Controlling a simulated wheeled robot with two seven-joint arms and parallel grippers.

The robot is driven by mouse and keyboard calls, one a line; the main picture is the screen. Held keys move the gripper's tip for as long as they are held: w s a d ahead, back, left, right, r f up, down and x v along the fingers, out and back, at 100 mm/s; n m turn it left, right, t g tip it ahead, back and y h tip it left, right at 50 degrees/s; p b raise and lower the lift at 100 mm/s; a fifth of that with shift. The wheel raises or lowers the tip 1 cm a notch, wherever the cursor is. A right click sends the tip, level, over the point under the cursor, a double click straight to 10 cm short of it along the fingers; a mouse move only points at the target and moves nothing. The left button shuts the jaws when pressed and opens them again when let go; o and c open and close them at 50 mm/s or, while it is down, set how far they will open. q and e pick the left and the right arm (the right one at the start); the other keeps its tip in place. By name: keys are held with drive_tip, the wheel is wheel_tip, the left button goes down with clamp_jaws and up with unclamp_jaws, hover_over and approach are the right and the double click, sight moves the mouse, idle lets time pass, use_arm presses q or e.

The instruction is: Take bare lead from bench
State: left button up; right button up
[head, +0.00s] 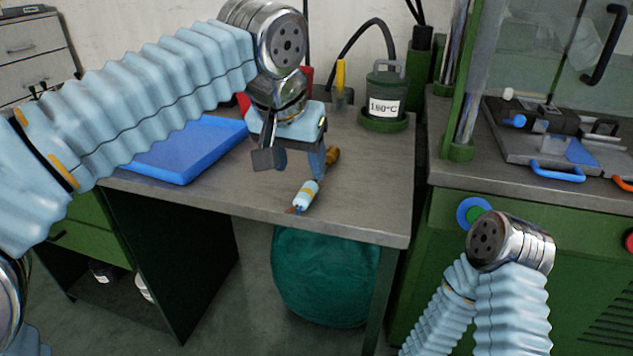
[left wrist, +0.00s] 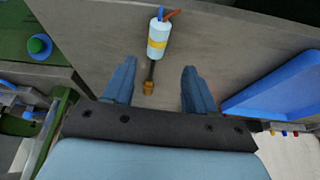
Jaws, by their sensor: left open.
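The bare lead lies on the grey bench (head: 372,205) near its front edge. Its light blue sleeve with a yellow band (head: 306,194) shows below my left gripper (head: 292,164) in the head view. In the left wrist view the sleeve (left wrist: 158,36) has blue and orange wire ends at the top. A dark cable runs from it to a brass tip (left wrist: 148,87). My left gripper (left wrist: 156,68) is open and empty, its fingers to either side of the cable in that view. The fingers hide part of the lead in the head view. My right gripper is not visible.
A blue tray (head: 180,170) lies on the bench to the left. A pot marked 180°C (head: 385,92) and a yellow-handled tool (head: 340,75) stand at the back. A green machine (head: 560,215) stands to the right. The bench's front right is clear.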

sight(307, 188)
use_arm(q)
drive_tip(key=x, duration=0.3)
drive_tip(key=s+b+x, duration=0.1)
drive_tip(key=x, duration=0.1)
drive_tip(key=shift+w+d+f, duration=0.15)
drive_tip(key=shift+d+f, duration=0.05)
drive_tip(key=shift+f, duration=0.2)
clamp_jaws()
